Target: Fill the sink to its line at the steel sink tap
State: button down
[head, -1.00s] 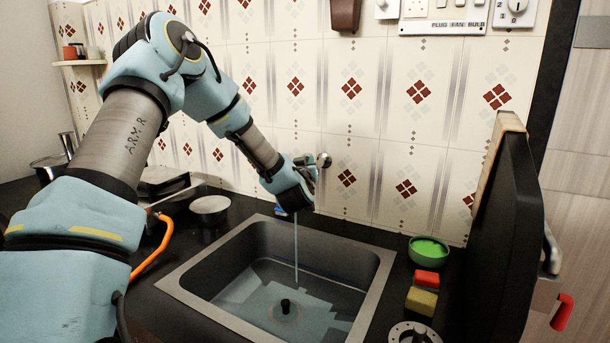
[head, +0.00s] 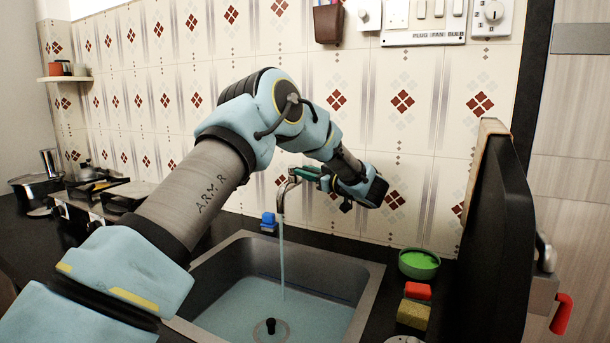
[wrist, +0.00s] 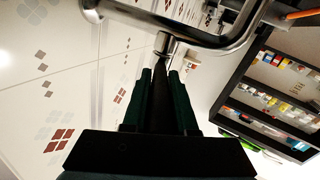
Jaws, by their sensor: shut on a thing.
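The steel tap (head: 281,195) stands at the back of the sink (head: 232,240), with a thin stream of water running from its spout. Water (head: 250,305) covers the sink floor, with a black plug (head: 271,327) showing in it. In the wrist view, the fingers (wrist: 161,85) close around a thin part below the steel end of the lever (wrist: 166,43), and the curved steel pipe crosses above.
A green bowl (head: 419,264), a red sponge (head: 417,291) and a yellow sponge (head: 413,314) sit right of the sink. A dark upright panel (head: 492,220) borders the right. Pots and a stove stand far left.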

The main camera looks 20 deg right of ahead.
jog(key=shift+w+d+n+y, duration=0.1)
jog(key=shift+d+n+y, duration=0.15)
jog(key=shift+y, duration=0.35)
jog(key=c, duration=0.7)
grip_release()
jog(key=b+v, duration=0.3)
jog(key=v, duration=0.7)
jog(key=shift+s+r, duration=0.2)
jog(key=shift+s, duration=0.15)
jog(key=shift+d, duration=0.1)
